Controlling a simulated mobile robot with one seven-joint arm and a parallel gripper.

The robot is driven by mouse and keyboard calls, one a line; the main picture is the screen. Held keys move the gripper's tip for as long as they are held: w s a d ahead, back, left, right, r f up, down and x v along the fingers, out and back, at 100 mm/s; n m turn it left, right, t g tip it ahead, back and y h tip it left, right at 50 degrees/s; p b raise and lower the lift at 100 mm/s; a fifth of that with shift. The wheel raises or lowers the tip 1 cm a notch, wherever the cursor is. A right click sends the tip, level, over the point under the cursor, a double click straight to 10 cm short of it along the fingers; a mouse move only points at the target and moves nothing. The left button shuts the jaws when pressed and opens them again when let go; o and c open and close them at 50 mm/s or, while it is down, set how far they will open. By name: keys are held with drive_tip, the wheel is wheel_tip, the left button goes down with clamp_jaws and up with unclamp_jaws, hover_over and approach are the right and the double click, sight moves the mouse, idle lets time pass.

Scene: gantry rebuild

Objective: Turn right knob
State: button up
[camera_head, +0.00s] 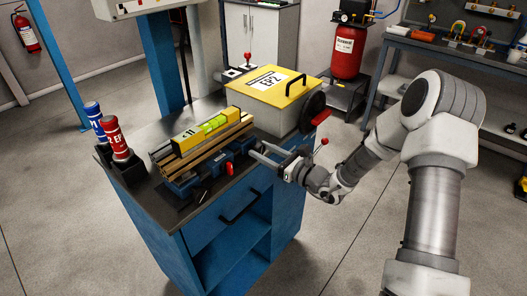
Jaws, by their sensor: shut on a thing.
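A blue device (200,180) with dark knobs on its front sits at the front edge of the dark bench top, below a wooden block. The right knob is at its right end, mostly hidden by my fingers. My gripper (258,152) reaches in from the right with its two fingers around that knob and is shut on it. The knob's turn angle is too small to tell. A small red part (229,194) shows on the front of the blue device, left of my gripper.
A yellow-lidded box (268,85) with a black wheel (312,112) and red handle (321,117) stands just behind my gripper. A yellow level (208,130) lies on the wood. Blue and red bottles (118,142) stand at left. Floor in front is clear.

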clamp_jaws()
drive_tip(key=shift+r+m+p, duration=0.1)
drive_tip(key=shift+m+p, duration=0.3)
drive_tip(key=m+p, duration=0.2)
drive_tip(key=shift+d+m, duration=0.1)
drive_tip(key=shift+m, duration=0.2)
drive_tip(key=shift+w+m+p, duration=0.1)
drive_tip(key=shift+m+p, duration=1.6)
drive_tip(key=shift+m, duration=0.4)
drive_tip(key=shift+f, duration=0.2)
drive_tip(key=o, duration=1.2)
unclamp_jaws()
drive_tip(key=shift+c, duration=0.2)
